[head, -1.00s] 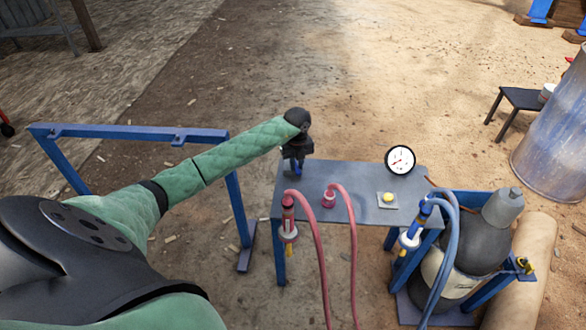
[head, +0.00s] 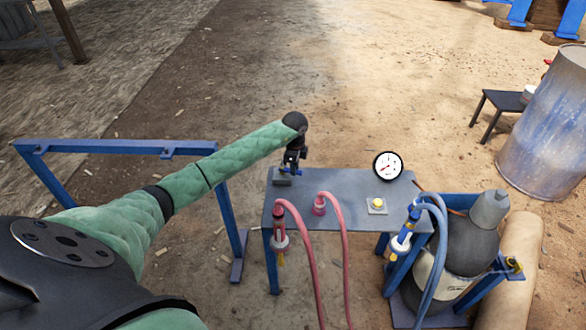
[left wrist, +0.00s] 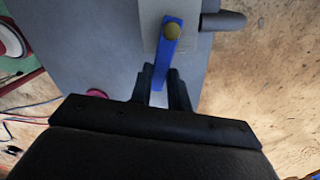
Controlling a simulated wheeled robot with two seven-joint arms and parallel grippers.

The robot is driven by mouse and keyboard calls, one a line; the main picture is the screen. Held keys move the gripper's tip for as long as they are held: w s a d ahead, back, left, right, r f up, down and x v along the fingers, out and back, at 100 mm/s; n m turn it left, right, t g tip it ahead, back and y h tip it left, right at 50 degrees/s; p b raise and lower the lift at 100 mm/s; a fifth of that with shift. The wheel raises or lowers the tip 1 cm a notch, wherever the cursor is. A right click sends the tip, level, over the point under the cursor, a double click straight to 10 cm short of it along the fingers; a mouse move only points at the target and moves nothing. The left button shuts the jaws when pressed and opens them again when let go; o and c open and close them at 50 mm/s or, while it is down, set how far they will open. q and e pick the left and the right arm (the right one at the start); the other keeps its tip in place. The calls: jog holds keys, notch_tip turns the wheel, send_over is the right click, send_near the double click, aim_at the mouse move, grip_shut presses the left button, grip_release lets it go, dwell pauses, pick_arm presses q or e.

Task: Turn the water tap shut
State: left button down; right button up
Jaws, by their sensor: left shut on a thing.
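The water tap has a blue lever (left wrist: 167,48) with a brass-coloured pivot, on a grey block with a short pipe. It stands at the left end of the grey table; the head view shows its grey block (head: 283,181) too. My left gripper (left wrist: 161,88) is shut on the lever's free end, one finger on each side. In the head view the left gripper (head: 292,164) is over the tap and partly hides it. My right gripper is not in view.
The grey table (head: 340,190) also carries a dial gauge (head: 388,166), a yellow button (head: 377,203) and a pink hose fitting (head: 319,207). Pink hoses (head: 303,250) and blue hoses (head: 438,250) hang at the front. A blue frame (head: 110,147) stands left, under my left arm.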

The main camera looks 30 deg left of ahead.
pick_arm(q)
jog(key=shift+w+a+n, duration=0.15)
jog(key=shift+w+n, duration=0.35)
jog(key=shift+n, duration=0.7)
jog(key=shift+w+a, duration=0.1)
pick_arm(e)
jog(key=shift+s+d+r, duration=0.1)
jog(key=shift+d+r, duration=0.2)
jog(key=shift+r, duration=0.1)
pick_arm(q)
jog(key=shift+n, duration=0.3)
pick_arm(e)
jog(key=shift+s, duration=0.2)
pick_arm(q)
jog(key=c, duration=1.3)
grip_release()
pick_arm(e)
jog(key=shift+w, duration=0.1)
pick_arm(q)
jog(key=shift+r, duration=0.1)
